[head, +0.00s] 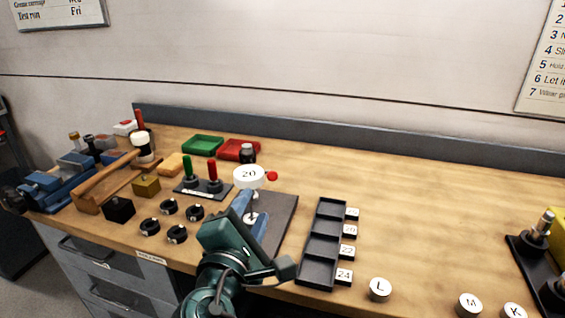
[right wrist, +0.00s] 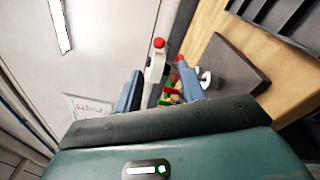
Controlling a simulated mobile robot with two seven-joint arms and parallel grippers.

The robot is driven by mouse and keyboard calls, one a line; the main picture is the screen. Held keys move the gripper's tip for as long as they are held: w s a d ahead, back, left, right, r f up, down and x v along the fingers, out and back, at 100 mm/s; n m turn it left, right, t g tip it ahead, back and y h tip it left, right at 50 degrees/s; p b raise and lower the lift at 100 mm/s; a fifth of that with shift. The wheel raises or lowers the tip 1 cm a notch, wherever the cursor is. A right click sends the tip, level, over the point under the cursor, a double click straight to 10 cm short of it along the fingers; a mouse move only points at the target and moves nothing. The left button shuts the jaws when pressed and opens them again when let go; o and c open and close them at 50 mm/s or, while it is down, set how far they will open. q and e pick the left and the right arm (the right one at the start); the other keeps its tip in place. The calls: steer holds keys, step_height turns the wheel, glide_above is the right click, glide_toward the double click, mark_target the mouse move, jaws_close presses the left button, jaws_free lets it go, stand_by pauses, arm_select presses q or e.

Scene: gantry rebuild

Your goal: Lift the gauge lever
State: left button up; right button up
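The gauge (head: 249,174) has a round white face marked 20 and stands over a dark flat plate (head: 284,212) on the bench. Its lever's red ball (head: 272,176) sticks out to the right of the face. My right gripper (head: 250,212) is in front of the gauge, and its blue fingers cover part of the stem. In the right wrist view the two fingers (right wrist: 160,88) are apart. The pale gauge body and a red ball (right wrist: 159,43) show between and beyond them. I cannot tell whether a finger touches the gauge. My left gripper is not in view.
A black tray (head: 322,245) with number tags stands right of the plate. Red and green-handled tools in a stand (head: 204,188), black rings (head: 178,233) and a mallet (head: 105,180) lie left. Green (head: 203,145) and red bins are behind. The bench's back right is clear.

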mark_target(271, 178)
steer(key=x, duration=0.4)
steer(key=p+x, duration=0.1)
steer(key=x, duration=0.8)
steer(key=shift+s+d+r+p, duration=0.15)
steer(key=shift+d+r+p, duration=0.1)
steer(key=shift+d+p, duration=0.15)
steer(key=shift+c, duration=0.2)
jaws_close()
